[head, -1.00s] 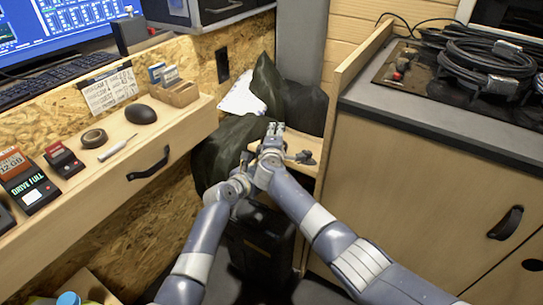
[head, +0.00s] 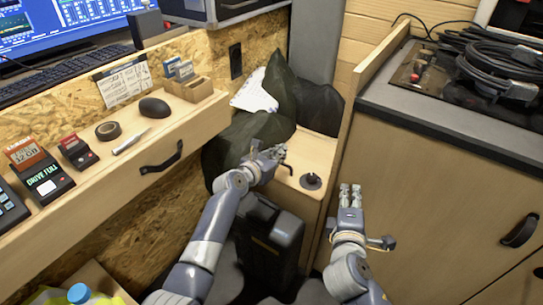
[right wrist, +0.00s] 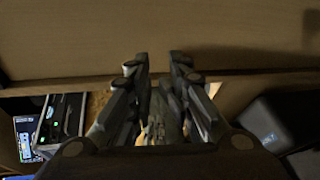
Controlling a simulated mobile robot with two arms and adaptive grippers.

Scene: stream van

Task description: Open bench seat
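The bench seat (head: 312,152) is a pale wooden box in the middle of the head view, between the desk and the right cabinet. A dark round fitting (head: 311,181) sits on its top near the front right, and a small dark handle-like piece (head: 290,168) shows left of it. My left gripper (head: 281,149) is over the seat top, close to that piece; its fingers are too small to read. My right gripper (head: 350,187) is to the right of the seat, in front of the cabinet, empty. The right wrist view shows a gap between its fingertips (right wrist: 161,62).
Dark bags (head: 308,100) and a white sheet (head: 255,92) lie on the back of the seat. A black case (head: 268,240) stands before it. The desk drawer (head: 120,165) flanks the left, the cabinet (head: 440,190) with a handle (head: 520,231) the right.

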